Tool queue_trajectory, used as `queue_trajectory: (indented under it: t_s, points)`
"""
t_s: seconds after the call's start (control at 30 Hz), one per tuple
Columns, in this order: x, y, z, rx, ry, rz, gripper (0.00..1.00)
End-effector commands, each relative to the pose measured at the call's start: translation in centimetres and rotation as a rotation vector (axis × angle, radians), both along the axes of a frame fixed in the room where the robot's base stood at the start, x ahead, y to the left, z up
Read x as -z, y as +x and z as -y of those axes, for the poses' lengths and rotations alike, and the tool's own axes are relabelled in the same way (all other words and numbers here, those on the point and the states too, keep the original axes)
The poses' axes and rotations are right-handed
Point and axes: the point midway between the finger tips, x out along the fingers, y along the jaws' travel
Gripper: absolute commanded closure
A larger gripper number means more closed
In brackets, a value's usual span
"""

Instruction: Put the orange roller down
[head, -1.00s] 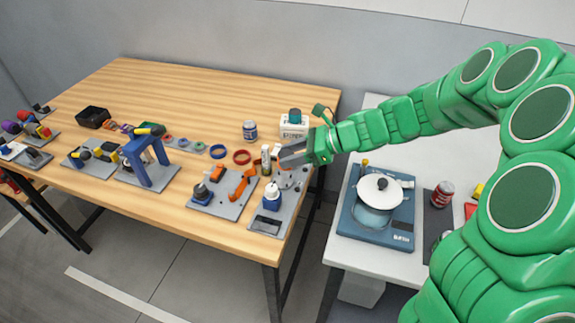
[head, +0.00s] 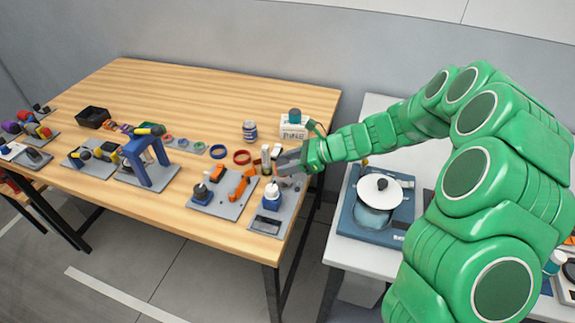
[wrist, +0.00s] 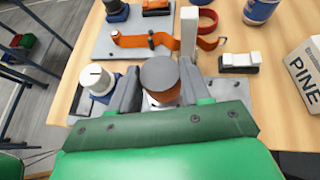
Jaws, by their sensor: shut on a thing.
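The orange roller (wrist: 159,92) shows in the wrist view as an upright cylinder with a round grey top and an orange-brown side. It sits between the two grey fingers of my gripper (wrist: 158,85), which is shut on it. Its lower end is hidden by the gripper, so I cannot tell whether it touches the plate below. In the head view my gripper (head: 286,163) is over the right front part of the wooden table, by a grey plate (head: 287,203). I cannot make out the roller there.
A pale post (head: 266,160) stands just left. Another grey plate (head: 229,208) holds an orange strap (head: 243,184). A PINE box (head: 293,127) stands behind.

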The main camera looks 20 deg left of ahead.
Motion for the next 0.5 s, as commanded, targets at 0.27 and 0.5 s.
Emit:
queue_trajectory:
  t_s: [0.27,0.5]
  points:
    - [0.92,-0.01,-0.01,0.000,0.001,0.001,0.88]
    - [1.26,-0.02,-0.02,0.000,0.001,0.000,0.88]
